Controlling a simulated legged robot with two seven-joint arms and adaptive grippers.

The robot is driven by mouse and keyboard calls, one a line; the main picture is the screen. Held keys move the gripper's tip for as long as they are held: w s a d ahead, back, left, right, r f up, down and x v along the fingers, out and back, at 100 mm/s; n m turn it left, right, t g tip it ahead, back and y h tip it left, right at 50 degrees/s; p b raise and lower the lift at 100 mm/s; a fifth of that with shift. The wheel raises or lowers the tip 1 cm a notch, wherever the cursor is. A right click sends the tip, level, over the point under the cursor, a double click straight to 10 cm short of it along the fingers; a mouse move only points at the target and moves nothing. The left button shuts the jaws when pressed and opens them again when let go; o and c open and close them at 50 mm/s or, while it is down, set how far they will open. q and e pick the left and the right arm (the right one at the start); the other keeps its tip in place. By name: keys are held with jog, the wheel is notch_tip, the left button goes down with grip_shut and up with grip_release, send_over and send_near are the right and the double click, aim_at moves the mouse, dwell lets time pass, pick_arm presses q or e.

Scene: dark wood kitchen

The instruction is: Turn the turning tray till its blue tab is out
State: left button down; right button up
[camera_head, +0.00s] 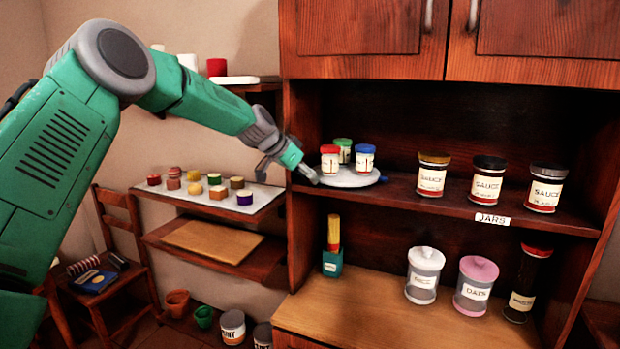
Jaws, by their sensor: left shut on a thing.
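The turning tray (347,182) is a round white disc on the left end of the middle cupboard shelf. Three small jars with red, green and blue lids stand upright on it. A small bluish tab (383,179) shows at its right edge, towards the right side of the shelf. My left gripper (309,176) reaches in from the left and is at the tray's left rim, shut on the tray's edge. The exact grip is too small to make out. My right gripper is not in view.
Sauce jars (487,180) stand right of the tray on the same shelf, above a JARS label (492,219). The cupboard's left upright (300,240) is close under my gripper. Canisters (423,275) and a green holder (332,262) stand on the counter below.

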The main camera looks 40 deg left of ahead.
pick_arm(q)
jog(key=c, duration=1.4)
grip_release()
jog(key=shift+a+f, duration=0.1)
